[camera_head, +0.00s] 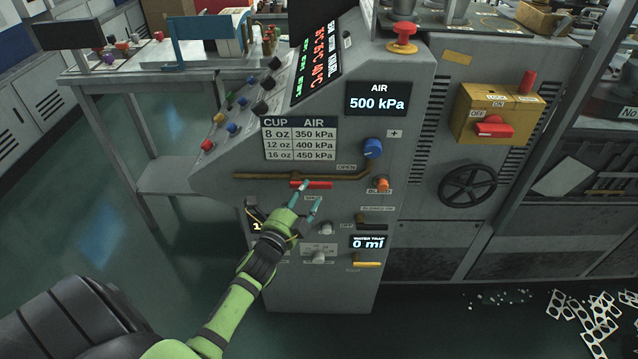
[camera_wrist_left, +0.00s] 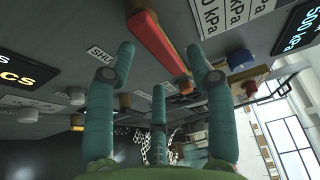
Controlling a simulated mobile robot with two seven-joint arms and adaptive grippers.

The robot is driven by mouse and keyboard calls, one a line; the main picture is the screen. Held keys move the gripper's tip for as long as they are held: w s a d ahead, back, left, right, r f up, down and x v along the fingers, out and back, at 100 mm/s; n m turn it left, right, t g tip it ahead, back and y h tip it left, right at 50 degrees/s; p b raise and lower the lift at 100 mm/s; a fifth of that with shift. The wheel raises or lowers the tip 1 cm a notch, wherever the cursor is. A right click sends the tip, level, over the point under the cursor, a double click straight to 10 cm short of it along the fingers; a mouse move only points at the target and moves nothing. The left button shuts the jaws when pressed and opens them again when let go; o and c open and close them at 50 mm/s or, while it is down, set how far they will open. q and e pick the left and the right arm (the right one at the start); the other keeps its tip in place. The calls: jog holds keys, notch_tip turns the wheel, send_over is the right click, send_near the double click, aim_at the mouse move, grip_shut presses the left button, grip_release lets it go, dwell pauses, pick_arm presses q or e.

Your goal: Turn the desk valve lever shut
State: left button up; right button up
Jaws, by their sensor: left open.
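The desk valve lever is a red bar (camera_head: 311,185) on the front of the grey machine, just below a brown pipe (camera_head: 285,177) that runs toward an OPEN label (camera_head: 346,167). It lies about level in the head view. In the left wrist view the red lever (camera_wrist_left: 158,42) runs diagonally between and beyond my fingers, near a partly hidden label reading SHU (camera_wrist_left: 102,53). My left gripper (camera_head: 310,194) is open, its teal fingers spread close to the lever. I see no clear grip on it; contact cannot be told. My right gripper is not in view.
A blue knob (camera_head: 373,148) and an orange knob (camera_head: 382,184) sit right of the lever. The air display (camera_head: 378,98) reads 500 kPa; the water trap display (camera_head: 369,242) reads 0 ml. A black handwheel (camera_head: 467,185) is farther right. The floor at left is clear.

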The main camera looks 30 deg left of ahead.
aim_at(310, 188)
pick_arm(q)
jog(key=shift+w+a, duration=0.15)
jog(key=shift+w, duration=1)
jog(key=shift+w+a, duration=0.15)
jog(key=shift+w, duration=0.95)
grip_shut()
